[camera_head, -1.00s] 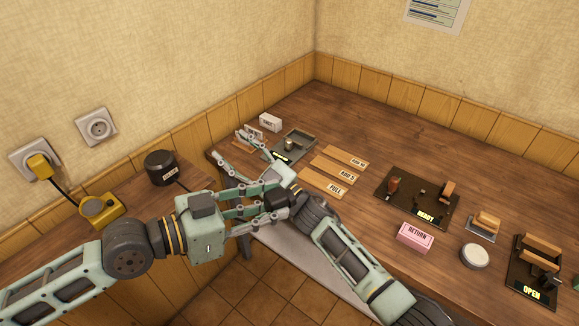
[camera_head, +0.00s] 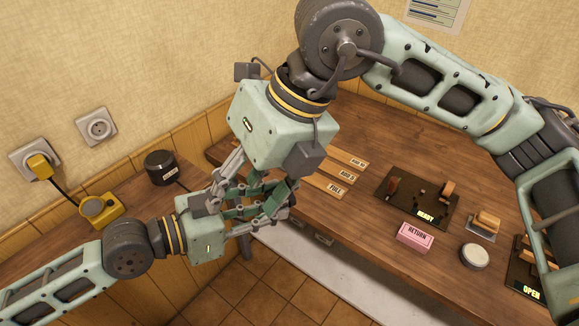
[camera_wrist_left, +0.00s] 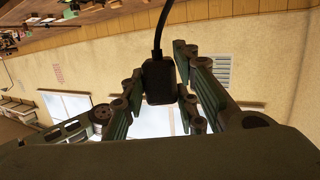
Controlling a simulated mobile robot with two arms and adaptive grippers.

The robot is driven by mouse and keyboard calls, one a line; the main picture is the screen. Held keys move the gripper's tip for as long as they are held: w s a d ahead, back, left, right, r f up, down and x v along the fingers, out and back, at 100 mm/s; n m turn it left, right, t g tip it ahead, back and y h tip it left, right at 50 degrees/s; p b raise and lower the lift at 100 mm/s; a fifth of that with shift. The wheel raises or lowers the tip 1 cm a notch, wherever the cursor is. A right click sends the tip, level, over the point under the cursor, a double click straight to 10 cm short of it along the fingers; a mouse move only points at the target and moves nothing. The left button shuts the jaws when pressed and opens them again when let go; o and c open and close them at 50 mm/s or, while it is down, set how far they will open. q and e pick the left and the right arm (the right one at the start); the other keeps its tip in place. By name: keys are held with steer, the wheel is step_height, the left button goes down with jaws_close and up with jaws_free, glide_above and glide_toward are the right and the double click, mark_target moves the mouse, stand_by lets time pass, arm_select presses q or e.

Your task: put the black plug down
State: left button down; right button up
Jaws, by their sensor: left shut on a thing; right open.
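The black plug (camera_wrist_left: 158,84) shows in the left wrist view between the fingers of my left gripper (camera_wrist_left: 160,66), which is shut on it. A black cord runs up from the plug. In the head view my left gripper (camera_head: 240,218) reaches in from the left, and the plug is hidden behind fingers there. My right gripper (camera_head: 252,203) is open and points down from above. Its fingers overlap those of my left gripper in the picture; I cannot tell whether they touch.
A black round device (camera_head: 160,167) and a yellow device (camera_head: 101,210) stand on the left bench. Wooden strips (camera_head: 335,178), a dark READY board (camera_head: 417,198), a pink RETURN block (camera_head: 415,235) and a white round tub (camera_head: 474,257) are on the main table (camera_head: 375,230). My right arm hides the table's back left.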

mark_target(293, 201)
steer(key=w+d+m+t+h, duration=0.1)
steer(key=w+d+t+h, duration=0.25)
steer(key=d, duration=0.35)
steer(key=x, duration=0.7)
steer(key=a+x, duration=0.1)
steer(key=x, duration=0.3)
steer(key=shift+r, duration=0.1)
steer(key=shift+c, duration=0.4)
arm_select(q)
steer(key=c, duration=2.5)
jaws_free()
steer(key=shift+c, duration=0.2)
arm_select(e)
steer(key=shift+s+a+y, duration=0.1)
steer(key=shift+a+y, duration=0.05)
steer(key=shift+y, duration=0.1)
steer(key=c, duration=0.9)
arm_select(q)
steer(key=o, duration=0.9)
steer(key=shift+c, duration=0.2)
arm_select(e)
steer(key=shift+c, duration=0.2)
arm_select(q)
steer(key=o, duration=0.4)
